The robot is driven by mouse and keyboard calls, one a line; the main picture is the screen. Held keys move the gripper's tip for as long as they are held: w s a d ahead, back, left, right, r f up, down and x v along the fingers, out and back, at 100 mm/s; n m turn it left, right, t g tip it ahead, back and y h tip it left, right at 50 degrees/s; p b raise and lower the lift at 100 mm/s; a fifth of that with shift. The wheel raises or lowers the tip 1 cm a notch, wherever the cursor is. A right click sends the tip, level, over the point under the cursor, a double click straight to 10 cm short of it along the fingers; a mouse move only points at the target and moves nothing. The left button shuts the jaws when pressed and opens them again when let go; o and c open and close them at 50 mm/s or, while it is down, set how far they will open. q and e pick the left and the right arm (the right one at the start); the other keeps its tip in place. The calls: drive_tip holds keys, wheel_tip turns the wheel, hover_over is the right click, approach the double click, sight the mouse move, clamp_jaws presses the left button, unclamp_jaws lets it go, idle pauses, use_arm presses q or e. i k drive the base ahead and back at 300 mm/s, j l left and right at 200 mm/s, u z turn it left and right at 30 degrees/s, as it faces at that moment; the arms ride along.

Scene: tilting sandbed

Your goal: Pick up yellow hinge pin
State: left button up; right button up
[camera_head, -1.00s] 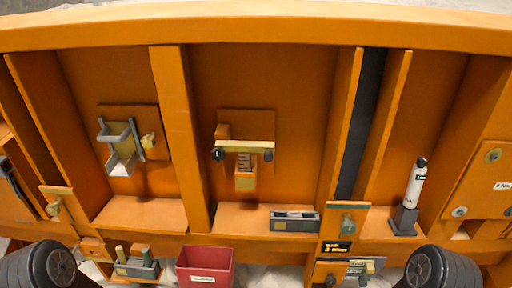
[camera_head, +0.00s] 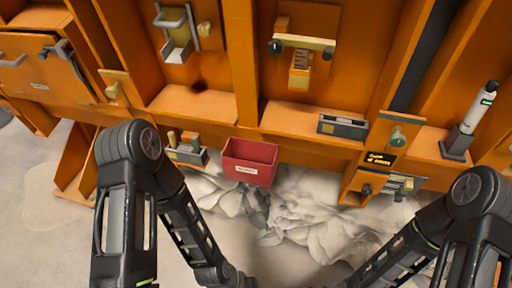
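I cannot tell for certain which part is the yellow hinge pin. A small upright yellowish peg (camera_head: 172,138) stands in a grey holder (camera_head: 188,156) left of the red bin. Another small yellow part (camera_head: 408,184) sits at a grey holder on the right, below a dark label. Both of my arms reach down toward the bottom of the picture. Their grippers lie beyond the lower edge, so I cannot see them or anything they may hold.
A red bin (camera_head: 249,174) with a white label stands at the orange frame's lower edge. Crumpled pale sheeting (camera_head: 310,205) lies below it. A grey box (camera_head: 342,126) and a white cylinder in a dark stand (camera_head: 457,144) rest on the ledge. Pale floor (camera_head: 50,190) is open at left.

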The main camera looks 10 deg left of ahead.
sight(171, 135)
drive_tip(key=u, duration=1.1)
